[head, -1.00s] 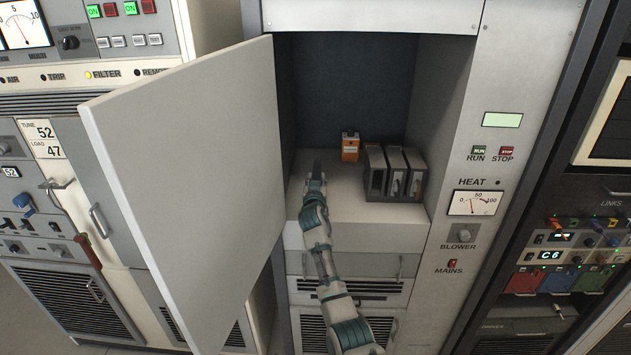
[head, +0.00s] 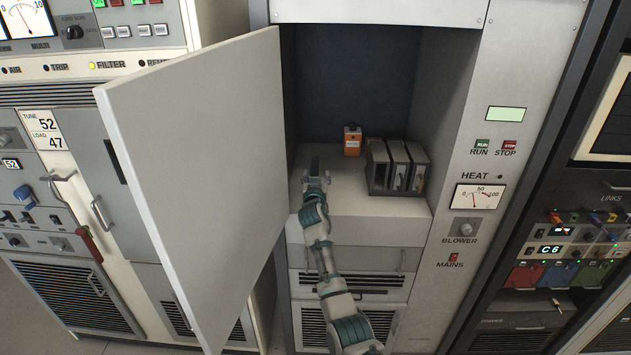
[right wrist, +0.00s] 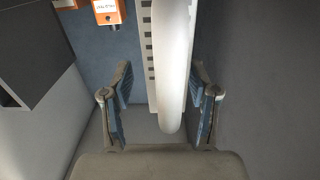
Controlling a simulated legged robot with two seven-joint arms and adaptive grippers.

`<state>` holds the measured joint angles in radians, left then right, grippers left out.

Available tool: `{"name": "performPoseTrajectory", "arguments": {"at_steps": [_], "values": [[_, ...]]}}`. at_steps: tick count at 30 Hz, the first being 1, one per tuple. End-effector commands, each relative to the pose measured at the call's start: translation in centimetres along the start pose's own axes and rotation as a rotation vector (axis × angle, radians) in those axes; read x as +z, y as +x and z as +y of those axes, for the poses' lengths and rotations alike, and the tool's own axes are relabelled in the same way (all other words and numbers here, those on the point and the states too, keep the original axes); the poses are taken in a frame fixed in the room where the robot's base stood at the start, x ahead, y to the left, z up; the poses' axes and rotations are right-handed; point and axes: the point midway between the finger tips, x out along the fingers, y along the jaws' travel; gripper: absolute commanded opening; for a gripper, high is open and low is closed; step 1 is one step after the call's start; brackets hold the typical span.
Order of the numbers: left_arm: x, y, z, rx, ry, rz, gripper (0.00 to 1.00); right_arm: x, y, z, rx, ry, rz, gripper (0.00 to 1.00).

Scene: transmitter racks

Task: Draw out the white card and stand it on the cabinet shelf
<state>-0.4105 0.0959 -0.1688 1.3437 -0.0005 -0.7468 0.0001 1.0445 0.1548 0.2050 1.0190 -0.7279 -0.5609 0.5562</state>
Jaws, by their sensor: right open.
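A grey-and-dark card rack (head: 398,192) stands on the cabinet shelf (head: 345,203), with several upright units in it. Pale narrow strips show in its front, and I cannot tell for sure which is the white card. My right gripper (head: 313,163) is open, over the shelf's left part, left of the rack and apart from it. In the right wrist view its fingers (right wrist: 160,72) are spread. A smooth white round-ended thing (right wrist: 172,70) shows between them there. I cannot tell what it is or how far off. The rack appears as a dark block (right wrist: 35,45) at left. My left gripper is not seen.
The open cabinet door (head: 200,170) stands at the left. Cabinet side walls bound the space. The shelf between gripper and rack is clear.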

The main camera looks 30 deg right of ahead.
Motion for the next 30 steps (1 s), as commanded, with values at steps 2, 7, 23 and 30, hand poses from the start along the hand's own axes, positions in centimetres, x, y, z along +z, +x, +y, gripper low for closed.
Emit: {"name": "performPoseTrajectory", "arguments": {"at_steps": [2, 7, 23, 30], "values": [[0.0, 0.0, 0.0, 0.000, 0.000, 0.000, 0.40, 0.1, -0.4, -0.1, -0.001, 0.001, 0.000, 0.60], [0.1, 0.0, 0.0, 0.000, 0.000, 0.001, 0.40, 0.0, -2.5, -0.1, -0.003, 0.003, 0.003, 0.60], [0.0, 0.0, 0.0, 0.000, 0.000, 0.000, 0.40, 0.1, -11.3, 0.2, -0.003, 0.004, 0.001, 0.60], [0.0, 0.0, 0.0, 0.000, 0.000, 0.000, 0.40, 0.1, -11.9, 0.2, -0.003, 0.003, 0.000, 0.60]]}}
